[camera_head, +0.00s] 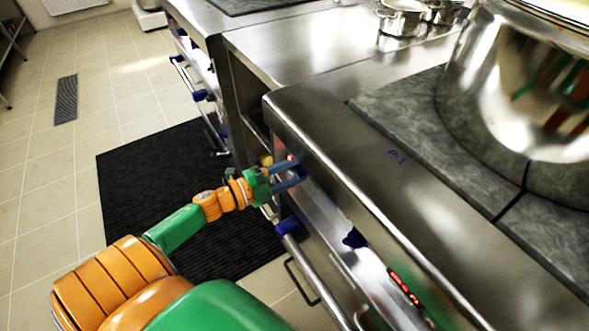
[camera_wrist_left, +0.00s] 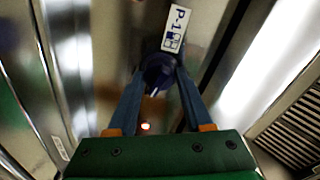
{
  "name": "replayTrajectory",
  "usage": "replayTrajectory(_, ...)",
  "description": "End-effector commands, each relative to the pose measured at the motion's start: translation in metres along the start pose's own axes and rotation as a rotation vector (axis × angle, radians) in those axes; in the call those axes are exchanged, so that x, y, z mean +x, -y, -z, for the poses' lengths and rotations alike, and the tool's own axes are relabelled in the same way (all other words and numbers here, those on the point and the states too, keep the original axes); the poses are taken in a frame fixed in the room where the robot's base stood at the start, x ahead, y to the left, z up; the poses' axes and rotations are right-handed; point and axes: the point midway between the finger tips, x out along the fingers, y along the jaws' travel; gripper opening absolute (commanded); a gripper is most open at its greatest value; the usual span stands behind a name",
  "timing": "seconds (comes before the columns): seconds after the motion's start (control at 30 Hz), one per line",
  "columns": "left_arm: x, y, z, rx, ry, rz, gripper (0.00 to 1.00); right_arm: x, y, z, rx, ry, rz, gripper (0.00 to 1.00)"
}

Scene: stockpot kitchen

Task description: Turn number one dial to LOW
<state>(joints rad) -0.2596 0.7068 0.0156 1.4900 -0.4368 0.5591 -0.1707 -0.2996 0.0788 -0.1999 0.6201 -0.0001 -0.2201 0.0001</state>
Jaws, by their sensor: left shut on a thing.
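The number one dial (camera_wrist_left: 158,70) is a round dark blue knob on the stove's steel front. It sits beside a white label marked P-1 (camera_wrist_left: 175,28) in the left wrist view. My left gripper (camera_wrist_left: 157,80) is shut on it, with one blue finger on each side. A small white mark shows on the knob, but I cannot read its setting. In the head view my left gripper (camera_head: 294,172) reaches the stove front from the left and largely hides the dial. My right gripper is not in view.
Another blue knob (camera_head: 354,238) and a red display (camera_head: 404,287) are farther along the panel. A handrail (camera_head: 315,275) runs below. A large stockpot (camera_head: 520,85) stands on the grey cooktop (camera_head: 400,115). A black mat (camera_head: 125,175) lies on the open tiled floor.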

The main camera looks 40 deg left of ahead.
Motion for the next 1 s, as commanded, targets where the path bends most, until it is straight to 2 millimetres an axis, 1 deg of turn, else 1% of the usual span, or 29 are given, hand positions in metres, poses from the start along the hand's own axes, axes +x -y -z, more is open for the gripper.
replayTrajectory(0.3, -0.0001, 0.0005, -0.0001, 0.083, 0.007, -0.002, 0.00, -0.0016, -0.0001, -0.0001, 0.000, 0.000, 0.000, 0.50)
replayTrajectory(0.77, 0.0000, 0.0007, -0.0001, 0.093, 0.008, -0.002, 0.00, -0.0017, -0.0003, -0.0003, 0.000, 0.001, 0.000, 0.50)
replayTrajectory(0.8, 0.0000, 0.0007, -0.0001, 0.093, 0.008, -0.002, 0.56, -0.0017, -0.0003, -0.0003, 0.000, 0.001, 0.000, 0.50)
replayTrajectory(0.9, 0.0000, 0.0006, -0.0001, 0.093, 0.007, -0.002, 0.80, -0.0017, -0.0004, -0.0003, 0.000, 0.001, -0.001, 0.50)
replayTrajectory(1.0, 0.0000, 0.0006, 0.0000, 0.093, 0.007, -0.002, 0.80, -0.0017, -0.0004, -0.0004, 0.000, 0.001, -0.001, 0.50)
